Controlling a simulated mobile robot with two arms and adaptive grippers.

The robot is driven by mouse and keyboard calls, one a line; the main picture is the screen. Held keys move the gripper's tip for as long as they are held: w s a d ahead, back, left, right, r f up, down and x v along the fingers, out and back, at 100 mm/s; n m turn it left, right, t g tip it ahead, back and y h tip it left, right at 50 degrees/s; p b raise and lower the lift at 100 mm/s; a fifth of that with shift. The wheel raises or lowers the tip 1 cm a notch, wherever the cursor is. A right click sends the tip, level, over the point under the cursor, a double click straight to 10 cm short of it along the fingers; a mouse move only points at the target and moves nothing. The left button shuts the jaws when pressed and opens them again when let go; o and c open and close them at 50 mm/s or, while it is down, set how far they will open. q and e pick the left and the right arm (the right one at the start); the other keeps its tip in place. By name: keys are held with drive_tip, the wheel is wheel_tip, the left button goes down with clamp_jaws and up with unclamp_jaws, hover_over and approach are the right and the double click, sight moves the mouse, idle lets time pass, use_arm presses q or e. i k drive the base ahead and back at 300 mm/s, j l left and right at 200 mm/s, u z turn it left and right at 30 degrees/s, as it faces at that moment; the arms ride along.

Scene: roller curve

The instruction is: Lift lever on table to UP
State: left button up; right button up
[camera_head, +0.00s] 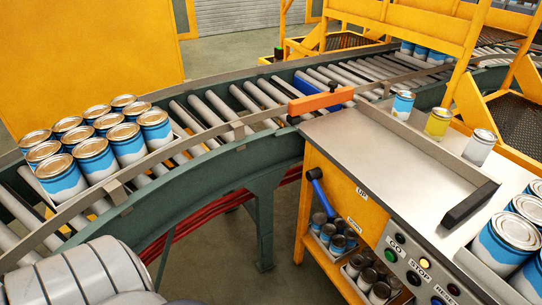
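The lever (320,192) is a blue handle on the yellow side panel of the work table (375,150), at its left front edge. It slants, with a thick rounded end at the upper left and a thinner part running down to the right. A label reading UP (361,194) is on the panel to its right, and a second small label (354,226), too small to read surely, is lower down. Neither of my grippers is in view. A grey ribbed part at the lower left looks like part of my arm, well away from the lever.
A curved roller conveyor (206,112) carries a tray of blue-and-white cans (92,160) at the left. An orange bar (320,102) crosses its rail by the table. A button panel (425,275) is at the lower right. Cans stand on a low shelf below the lever. Floor left of the table is clear.

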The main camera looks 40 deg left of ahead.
sight(313, 175)
drive_tip(key=j+u, duration=0.15)
drive_tip(key=u, duration=0.7)
